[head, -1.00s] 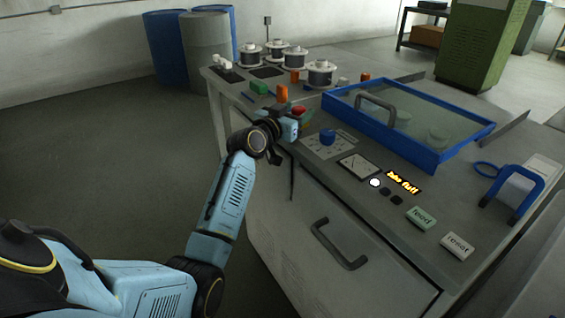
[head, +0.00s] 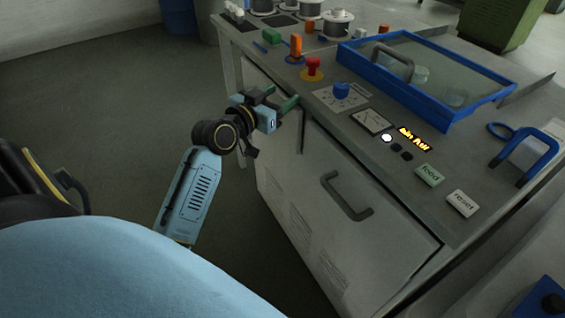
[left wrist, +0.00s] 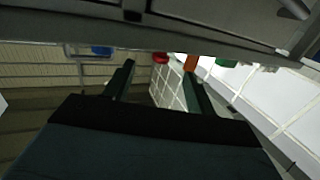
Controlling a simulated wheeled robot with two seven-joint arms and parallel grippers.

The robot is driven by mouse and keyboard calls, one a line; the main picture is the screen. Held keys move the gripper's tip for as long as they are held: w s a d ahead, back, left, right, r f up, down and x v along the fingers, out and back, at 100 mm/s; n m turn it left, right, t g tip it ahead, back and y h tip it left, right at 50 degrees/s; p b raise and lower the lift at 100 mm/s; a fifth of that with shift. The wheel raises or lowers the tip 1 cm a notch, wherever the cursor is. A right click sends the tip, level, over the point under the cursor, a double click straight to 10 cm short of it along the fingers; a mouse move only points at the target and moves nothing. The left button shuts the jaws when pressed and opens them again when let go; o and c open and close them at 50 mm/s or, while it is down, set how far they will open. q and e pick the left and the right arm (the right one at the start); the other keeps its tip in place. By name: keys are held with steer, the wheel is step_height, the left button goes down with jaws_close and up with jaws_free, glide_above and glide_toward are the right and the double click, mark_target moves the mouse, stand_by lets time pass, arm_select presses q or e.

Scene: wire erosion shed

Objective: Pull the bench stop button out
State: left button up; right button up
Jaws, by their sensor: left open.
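The bench stop button (head: 313,67) is a red mushroom cap on a yellow round base, near the left front edge of the bench top. The cap stands above the base on a narrower red neck. My left gripper (head: 280,97) is open and empty, beside the bench's front edge, lower and nearer than the button and apart from it. In the left wrist view, a red piece that looks like the button (left wrist: 160,57) shows beyond and between the spread dark green fingers (left wrist: 161,88). My right gripper is not in view.
An orange upright piece (head: 296,46) stands just behind the button. A blue knob (head: 341,90) on a dial plate is to its right. A blue-framed glass cover (head: 430,75) lies further right. A drawer handle (head: 346,196) juts from the bench front. Open floor lies left.

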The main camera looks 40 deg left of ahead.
arm_select(q)
steer(key=s+d+f+g+p, duration=0.1)
steer(key=s+d+f+g, duration=0.1)
steer(key=f, duration=0.6)
steer(key=s+d+f+g+p, duration=0.1)
steer(key=s+d+f+g, duration=0.1)
steer(key=f, duration=0.7)
steer(key=s+d+f+g+p, duration=0.2)
steer(key=f+g, duration=0.1)
steer(key=f, duration=0.6)
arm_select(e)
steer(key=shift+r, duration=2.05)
arm_select(q)
steer(key=shift+r, duration=0.1)
